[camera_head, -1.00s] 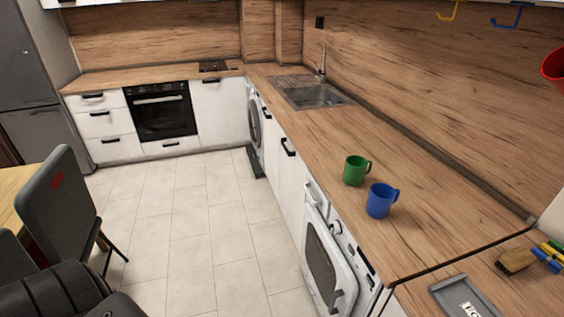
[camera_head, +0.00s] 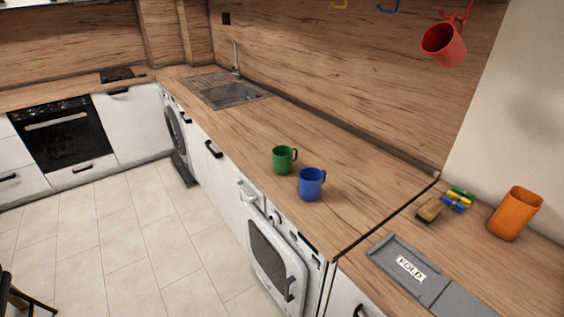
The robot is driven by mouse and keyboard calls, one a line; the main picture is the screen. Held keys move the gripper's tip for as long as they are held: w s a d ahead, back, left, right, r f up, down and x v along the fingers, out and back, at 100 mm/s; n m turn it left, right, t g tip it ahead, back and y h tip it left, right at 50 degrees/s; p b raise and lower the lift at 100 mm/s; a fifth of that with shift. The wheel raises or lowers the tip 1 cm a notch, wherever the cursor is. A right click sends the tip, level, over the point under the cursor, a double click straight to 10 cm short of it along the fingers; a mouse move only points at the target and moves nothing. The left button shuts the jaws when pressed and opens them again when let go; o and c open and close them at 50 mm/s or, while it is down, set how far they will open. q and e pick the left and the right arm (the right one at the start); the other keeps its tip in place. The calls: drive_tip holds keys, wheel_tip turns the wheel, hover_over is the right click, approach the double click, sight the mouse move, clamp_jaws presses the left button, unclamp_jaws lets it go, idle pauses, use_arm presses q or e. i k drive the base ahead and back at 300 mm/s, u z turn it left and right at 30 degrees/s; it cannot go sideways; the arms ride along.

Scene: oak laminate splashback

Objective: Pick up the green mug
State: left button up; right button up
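The green mug (camera_head: 284,160) stands upright on the wooden countertop (camera_head: 340,190), near its front edge. Its handle points to the right. A blue mug (camera_head: 311,185) stands upright just in front of it and to the right, close beside it. Neither of my grippers shows in the head view.
A sink (camera_head: 232,95) lies farther back on the counter. A red mug (camera_head: 443,44) hangs from a hook on the splashback. A grey folding board (camera_head: 385,255), an orange cup (camera_head: 515,213), a brush (camera_head: 430,209) and coloured clips (camera_head: 457,199) are at right.

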sight(283, 160)
drive_tip(key=u, duration=1.25)
drive_tip(key=i, duration=3.15)
drive_tip(key=z, duration=2.95)
